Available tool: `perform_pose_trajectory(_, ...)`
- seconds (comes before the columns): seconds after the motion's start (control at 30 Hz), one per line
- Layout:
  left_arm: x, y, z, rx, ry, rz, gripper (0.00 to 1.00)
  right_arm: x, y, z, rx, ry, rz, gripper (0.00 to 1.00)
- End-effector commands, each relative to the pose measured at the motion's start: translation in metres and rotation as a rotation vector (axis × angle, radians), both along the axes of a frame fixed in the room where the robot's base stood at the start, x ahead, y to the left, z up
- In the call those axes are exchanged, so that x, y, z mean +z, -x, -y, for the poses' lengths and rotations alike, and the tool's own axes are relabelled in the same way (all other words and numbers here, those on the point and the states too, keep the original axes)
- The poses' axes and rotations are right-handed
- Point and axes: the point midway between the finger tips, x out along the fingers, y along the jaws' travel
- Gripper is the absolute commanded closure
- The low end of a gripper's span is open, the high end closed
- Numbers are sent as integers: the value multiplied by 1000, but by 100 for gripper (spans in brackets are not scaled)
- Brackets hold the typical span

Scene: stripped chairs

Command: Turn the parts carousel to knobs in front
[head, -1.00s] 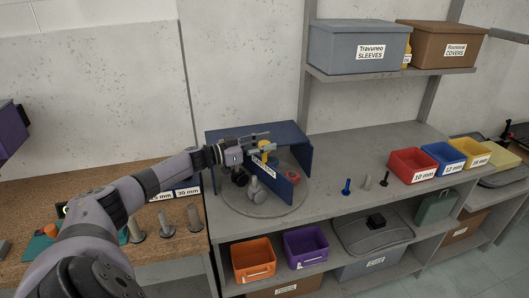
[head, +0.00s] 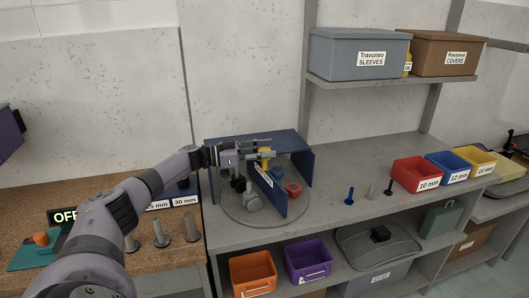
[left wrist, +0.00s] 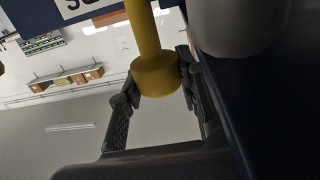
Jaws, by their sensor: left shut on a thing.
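The parts carousel is a round grey turntable (head: 238,214) on the grey bench, with blue upright panels (head: 299,207) dividing it. A white label (head: 264,176) is on one panel, too small to read surely. Grey knob-like parts (head: 252,200) and dark ones (head: 238,184) stand in the front left part; a red part (head: 293,188) is right of the labelled panel. A yellow post (head: 265,156) rises near the middle. My left gripper (head: 266,148) is at this post. In the left wrist view, its fingers are shut on the yellow post (left wrist: 155,75). My right gripper is out of view.
Red (head: 415,174), blue and yellow bins are further right. Orange (head: 253,272) and purple bins are below. A brown worktop with pegs (head: 160,232) adjoins on the left.

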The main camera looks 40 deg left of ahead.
Motion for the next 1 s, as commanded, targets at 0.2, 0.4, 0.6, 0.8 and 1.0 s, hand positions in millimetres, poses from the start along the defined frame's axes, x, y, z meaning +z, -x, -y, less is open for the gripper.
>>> perform_pose_trajectory(0.2,-1,0,1,0,2,-2,64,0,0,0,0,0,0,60)
perform_pose_trajectory(0.4,0,0,0,0,2,-1,51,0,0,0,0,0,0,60)
perform_pose_trajectory(0.6,0,0,0,0,1,-1,46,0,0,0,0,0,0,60)
perform_pose_trajectory(0.8,0,0,0,3,1,-1,46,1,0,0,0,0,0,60)
perform_pose_trajectory(1.0,3,1,0,43,0,-4,46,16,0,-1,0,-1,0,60)
